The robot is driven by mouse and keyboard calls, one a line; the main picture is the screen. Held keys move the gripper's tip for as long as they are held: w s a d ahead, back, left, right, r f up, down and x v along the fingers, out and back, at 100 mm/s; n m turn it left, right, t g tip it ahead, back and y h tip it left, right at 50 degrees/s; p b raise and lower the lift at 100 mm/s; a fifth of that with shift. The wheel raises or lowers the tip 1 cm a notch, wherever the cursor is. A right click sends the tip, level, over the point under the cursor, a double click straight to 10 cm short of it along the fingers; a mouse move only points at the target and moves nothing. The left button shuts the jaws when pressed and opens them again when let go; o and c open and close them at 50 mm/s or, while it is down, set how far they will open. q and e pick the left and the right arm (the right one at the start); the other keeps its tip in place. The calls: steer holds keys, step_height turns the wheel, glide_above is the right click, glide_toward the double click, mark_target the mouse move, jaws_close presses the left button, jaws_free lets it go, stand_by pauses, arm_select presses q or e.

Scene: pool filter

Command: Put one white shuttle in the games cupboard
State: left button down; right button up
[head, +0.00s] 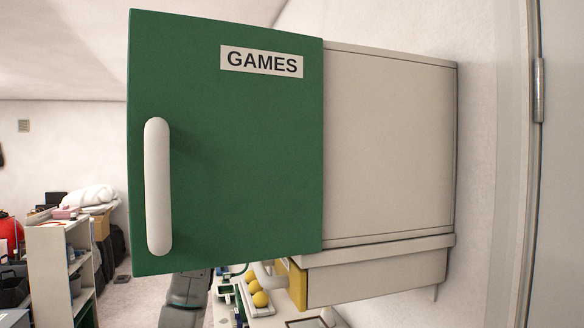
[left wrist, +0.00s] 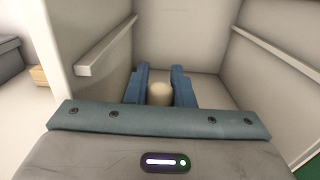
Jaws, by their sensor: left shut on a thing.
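The games cupboard has a green door (head: 225,180) with a GAMES label and a long white handle; it fills the middle of the head view. Part of an arm of mine shows below the door, with its upper end hidden behind it. In the left wrist view my left gripper (left wrist: 159,92) is shut on a short, pale, rounded thing that looks like the white shuttle (left wrist: 160,95). They are within a pale, box-like space with a ledge on each side wall and a plain back wall (left wrist: 185,40). My right gripper is not in view.
Below the cupboard, yellow balls (head: 260,298) sit in a tray on a pale surface. A shelf unit (head: 50,262) with clutter stands at the left. A door frame (head: 520,200) is at the right. A green edge (left wrist: 311,171) shows at the wrist view's lower right.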

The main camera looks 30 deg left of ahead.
arm_select(q)
steer(key=x, duration=0.4)
steer(key=shift+w+d+f, duration=0.15)
steer(key=shift+w+d, duration=0.05)
steer(key=shift+d, duration=0.05)
steer(key=shift+w+d+f, duration=0.1)
steer(key=shift+w+f, duration=0.05)
steer(key=shift+f, duration=0.2)
steer(key=shift+f+b, duration=0.65)
steer(key=shift+f, duration=0.1)
steer(key=c, duration=0.6)
jaws_free()
